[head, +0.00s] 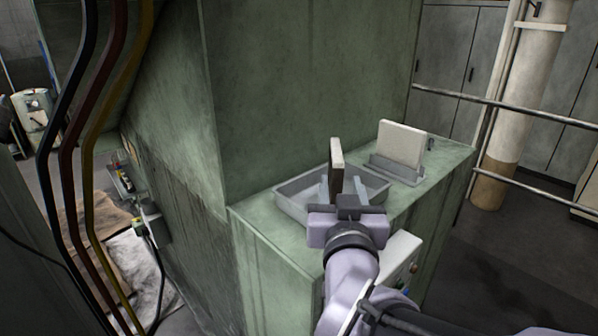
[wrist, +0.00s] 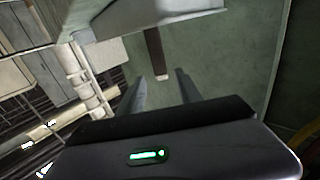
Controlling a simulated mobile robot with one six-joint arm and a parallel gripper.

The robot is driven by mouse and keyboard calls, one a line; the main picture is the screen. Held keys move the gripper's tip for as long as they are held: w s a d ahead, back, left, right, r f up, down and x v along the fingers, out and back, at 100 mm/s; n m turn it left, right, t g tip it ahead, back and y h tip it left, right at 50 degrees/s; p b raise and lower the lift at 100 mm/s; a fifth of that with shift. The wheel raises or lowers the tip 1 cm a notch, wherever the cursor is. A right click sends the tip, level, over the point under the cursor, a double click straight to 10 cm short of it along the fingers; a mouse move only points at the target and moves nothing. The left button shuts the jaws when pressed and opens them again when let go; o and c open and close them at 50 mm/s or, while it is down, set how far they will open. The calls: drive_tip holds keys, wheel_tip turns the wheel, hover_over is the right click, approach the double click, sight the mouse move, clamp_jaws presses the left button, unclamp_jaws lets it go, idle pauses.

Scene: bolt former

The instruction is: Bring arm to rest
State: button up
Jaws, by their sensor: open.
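My gripper (head: 343,186) is at the end of my lavender arm, over the shallow grey tray (head: 284,204) on the green machine's ledge. Its two grey fingers are apart, and I see nothing held between them. In the wrist view the open gripper (wrist: 158,84) points towards a thin brown-edged slab with a pale end. This slab (head: 336,157) stands upright at the tray in the head view, just beyond the fingers, and also shows in the wrist view (wrist: 154,52). Whether a finger touches it, I cannot tell. Its lower part is hidden by my gripper.
A white slab (head: 400,143) stands in a grey holder (head: 397,171) right of the tray. The tall green machine body (head: 300,80) rises behind the tray. A pale pipe (head: 520,90) and metal rails (head: 510,108) are at right. Cables (head: 70,160) hang at left.

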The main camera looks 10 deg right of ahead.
drive_tip(key=shift+a, duration=0.1)
drive_tip(key=s+a+f+g+y, duration=0.2)
drive_tip(key=s, duration=0.1)
drive_tip(key=s+f+g+y, duration=0.2)
drive_tip(key=shift+s+a, duration=0.2)
drive_tip(key=shift+a, duration=0.2)
drive_tip(key=s+f+m+g, duration=0.1)
drive_tip(key=s+f+g, duration=0.3)
drive_tip(key=s, duration=0.4)
drive_tip(key=s+f+m+g, duration=0.1)
drive_tip(key=s+f+g, duration=0.3)
drive_tip(key=s, duration=0.4)
drive_tip(key=shift+s+d+f+m+y, duration=0.2)
drive_tip(key=shift+f+m+y, duration=0.15)
drive_tip(key=shift+f, duration=0.25)
